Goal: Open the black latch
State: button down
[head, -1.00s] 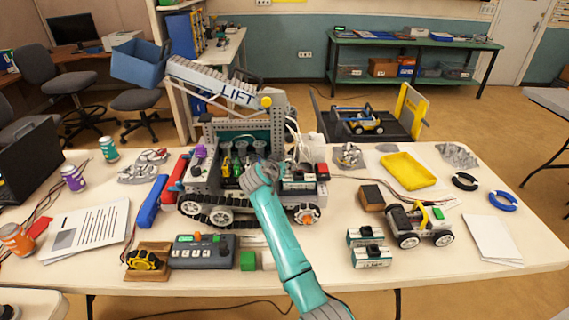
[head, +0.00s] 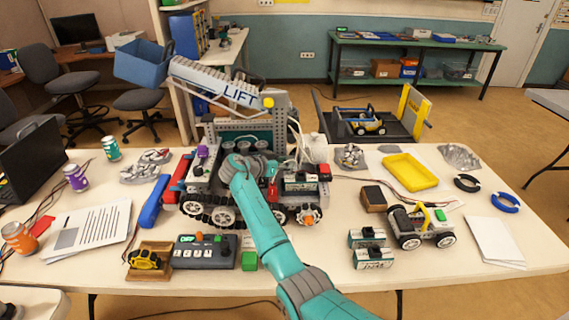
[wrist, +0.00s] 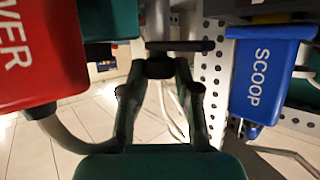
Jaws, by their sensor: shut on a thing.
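The black latch (wrist: 185,45) looks like a dark horizontal bar at the top middle of the wrist view. My gripper (wrist: 160,68) has its fingertips together at this bar, shut on what appears to be the latch. In the head view my gripper (head: 246,166) reaches into the deck of the grey tracked LIFT machine (head: 205,192). My wrist hides the fingertips and the latch there.
A red POWER block (wrist: 40,60) and a blue SCOOP block (wrist: 262,80) flank my gripper closely. The boom (head: 215,82) rises behind it. A control box (head: 204,253) and a small wheeled car (head: 420,228) stand in front on the table.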

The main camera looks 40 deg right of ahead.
jog(key=shift+f, duration=0.15)
jog(key=c, duration=0.8)
grip_release()
jog(key=v, duration=1.2)
